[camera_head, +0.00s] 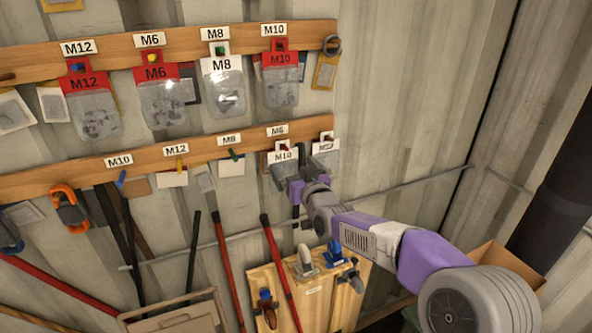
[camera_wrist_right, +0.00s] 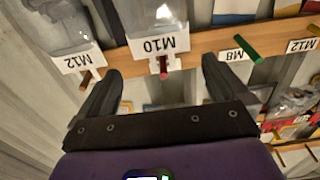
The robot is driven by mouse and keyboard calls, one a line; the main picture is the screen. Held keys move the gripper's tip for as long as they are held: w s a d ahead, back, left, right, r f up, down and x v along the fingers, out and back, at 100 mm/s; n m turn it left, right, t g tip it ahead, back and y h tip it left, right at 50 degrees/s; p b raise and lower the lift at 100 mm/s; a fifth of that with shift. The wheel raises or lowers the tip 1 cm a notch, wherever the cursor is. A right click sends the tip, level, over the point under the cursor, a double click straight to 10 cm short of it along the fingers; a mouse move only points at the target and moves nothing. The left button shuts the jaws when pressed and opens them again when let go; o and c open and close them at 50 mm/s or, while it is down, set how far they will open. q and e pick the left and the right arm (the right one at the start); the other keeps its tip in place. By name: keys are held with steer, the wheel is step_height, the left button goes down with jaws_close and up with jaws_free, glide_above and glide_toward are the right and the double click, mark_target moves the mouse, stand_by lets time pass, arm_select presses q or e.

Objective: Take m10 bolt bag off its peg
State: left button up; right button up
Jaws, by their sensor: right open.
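A clear m10 bolt bag with a white M10 header (camera_head: 283,157) hangs on the lower rail, below an M6 label. In the wrist view, which is upside down, its header (camera_wrist_right: 158,45) hangs on a red peg (camera_wrist_right: 163,68). Another M10 bag with a red header (camera_head: 281,60) hangs on the upper rail. My right gripper (camera_head: 297,184) is just in front of the white-headed M10 bag, covering part of it. In the wrist view my right gripper (camera_wrist_right: 162,78) is open and empty, its fingers on either side of the header and peg. My left gripper is out of view.
A white-headed M12 bag (camera_wrist_right: 80,62) hangs close beside the M10 bag. On its other side a green peg (camera_wrist_right: 249,49) sticks out. Several bags hang on the upper rail (camera_head: 110,60). A wooden board with tools (camera_head: 315,292) stands below.

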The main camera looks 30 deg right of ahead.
mark_target(283, 152)
steer(key=w, duration=0.3)
steer(key=w+d+p, duration=0.1)
steer(key=w, duration=0.2)
steer(key=shift+w+d+f, duration=0.1)
steer(key=shift+w+d, duration=0.05)
steer(key=shift+w, duration=0.15)
steer(key=c, duration=0.8)
steer(key=shift+o, duration=0.2)
steer(key=shift+r, duration=0.3)
steer(key=shift+s+a+r+b, duration=0.1)
steer(key=shift+s+a+b, duration=0.1)
steer(key=shift+s+b, duration=0.45)
steer(key=shift+s+a+r+b, duration=0.1)
steer(key=shift+s+a+b, duration=0.1)
steer(key=shift+s, duration=0.85)
steer(key=shift+s+a+r, duration=0.1)
steer(key=shift+s, duration=0.45)
